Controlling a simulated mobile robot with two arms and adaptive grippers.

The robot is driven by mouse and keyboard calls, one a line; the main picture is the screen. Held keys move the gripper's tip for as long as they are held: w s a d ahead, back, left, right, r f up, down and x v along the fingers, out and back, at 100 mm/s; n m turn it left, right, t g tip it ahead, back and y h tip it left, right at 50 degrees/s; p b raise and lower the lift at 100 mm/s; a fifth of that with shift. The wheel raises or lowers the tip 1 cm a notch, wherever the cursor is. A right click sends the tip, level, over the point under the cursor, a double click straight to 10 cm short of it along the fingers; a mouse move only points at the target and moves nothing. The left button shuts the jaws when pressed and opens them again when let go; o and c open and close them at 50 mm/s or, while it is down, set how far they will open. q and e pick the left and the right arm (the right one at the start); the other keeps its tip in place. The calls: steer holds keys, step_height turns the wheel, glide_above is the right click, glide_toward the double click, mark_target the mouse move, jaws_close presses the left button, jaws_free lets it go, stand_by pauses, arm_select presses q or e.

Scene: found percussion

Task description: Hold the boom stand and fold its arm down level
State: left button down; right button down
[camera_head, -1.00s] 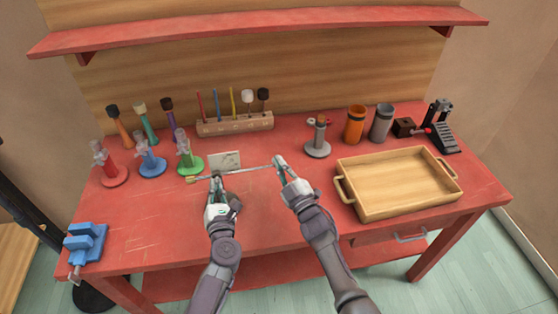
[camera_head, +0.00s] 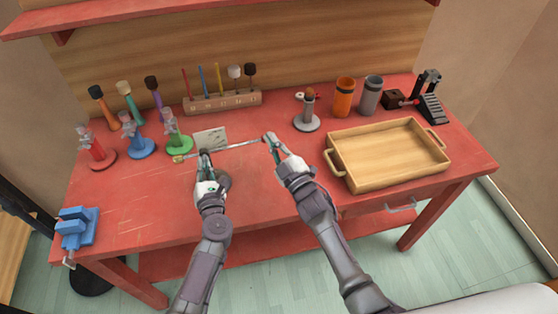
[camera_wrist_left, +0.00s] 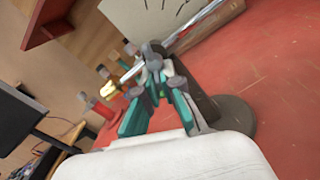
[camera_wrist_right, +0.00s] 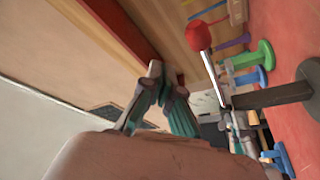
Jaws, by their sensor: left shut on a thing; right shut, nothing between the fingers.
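The boom stand has a dark round base (camera_wrist_left: 236,116) and a short dark post, mostly hidden behind my left gripper in the head view. Its thin silver arm (camera_head: 238,147) runs across the post's top, looking close to level. A brass-coloured end (camera_head: 178,159) is on the left. A red ball (camera_wrist_right: 198,36) on a thin rod, seemingly the arm's other end, shows in the right wrist view. My left gripper (camera_head: 204,154) is shut on the stand near the post's top. My right gripper (camera_head: 268,138) is shut and empty at the arm's right end; contact is unclear.
A pale card (camera_head: 210,138) lies behind the arm. Coloured stands, including a green one (camera_head: 178,143), are at the left. A grey stand (camera_head: 307,123) and a wooden tray (camera_head: 337,168) are right of my right gripper. A blue vise (camera_head: 77,228) sits at the front left corner.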

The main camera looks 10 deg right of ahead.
arm_select(q)
steer(key=shift+d, duration=0.2)
arm_select(e)
steer(key=a+v, duration=0.1)
steer(key=v, duration=0.5)
steer(key=shift+s+f, duration=0.15)
steer(key=shift+s, duration=0.4)
steer(key=shift+a, duration=0.1)
arm_select(q)
steer(key=c, duration=1.2)
jaws_free()
steer(key=shift+c, duration=0.2)
steer(key=shift+s, duration=0.15)
